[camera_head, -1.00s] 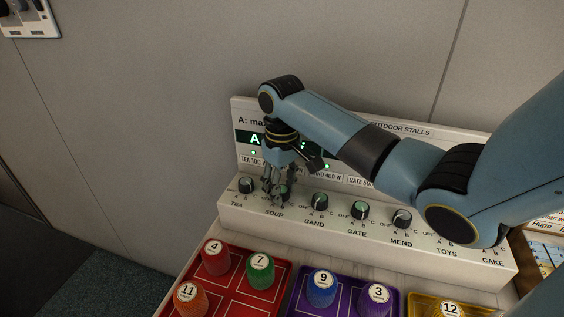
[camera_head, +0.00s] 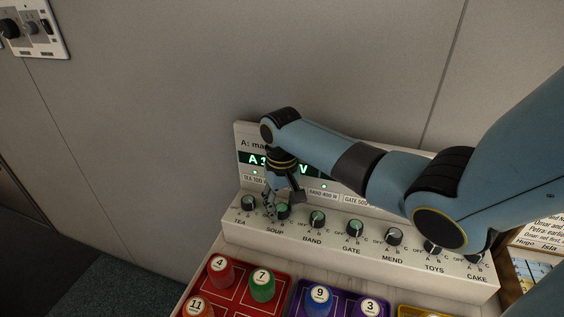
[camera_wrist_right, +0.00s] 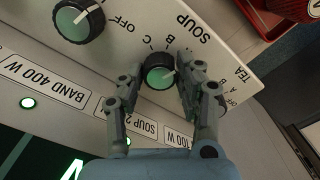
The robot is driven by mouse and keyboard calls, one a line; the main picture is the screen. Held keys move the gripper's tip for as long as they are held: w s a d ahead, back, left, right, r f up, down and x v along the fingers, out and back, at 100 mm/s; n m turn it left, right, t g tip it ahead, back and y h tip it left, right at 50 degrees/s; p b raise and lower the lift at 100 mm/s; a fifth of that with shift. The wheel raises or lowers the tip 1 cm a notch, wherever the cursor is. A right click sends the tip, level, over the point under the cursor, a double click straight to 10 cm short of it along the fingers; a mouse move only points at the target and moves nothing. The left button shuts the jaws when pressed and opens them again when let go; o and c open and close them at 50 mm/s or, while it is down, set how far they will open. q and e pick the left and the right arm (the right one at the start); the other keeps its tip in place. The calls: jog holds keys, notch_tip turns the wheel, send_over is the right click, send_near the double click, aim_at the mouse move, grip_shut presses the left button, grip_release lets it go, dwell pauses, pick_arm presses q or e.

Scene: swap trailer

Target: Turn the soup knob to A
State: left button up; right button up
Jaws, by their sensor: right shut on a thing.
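The soup knob (camera_head: 284,211) is a small black dial with a green face, second from the left on the white sloped panel (camera_head: 350,256). It also shows in the right wrist view (camera_wrist_right: 159,71). My right gripper (camera_head: 276,212) reaches down over the panel; its fingers (camera_wrist_right: 158,75) straddle this knob and are shut on it. The knob's white pointer is turned toward the finger at the picture's right in the wrist view. B and C marks show beside the knob; that finger covers the part of the scale the pointer faces. My left gripper is out of view.
The tea knob (camera_head: 248,203) and the band knob (camera_head: 317,219) are close on either side. A green-lit display (camera_head: 255,160) stands behind, partly covered by my arm. Red (camera_head: 229,305) and purple (camera_head: 338,299) trays with numbered pegs lie in front.

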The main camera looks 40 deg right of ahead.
aim_at(282, 208)
jog(key=shift+w, duration=0.1)
jog(key=o, duration=1.1)
jog(key=shift+o, duration=0.2)
notch_tip(282, 208, up, 12)
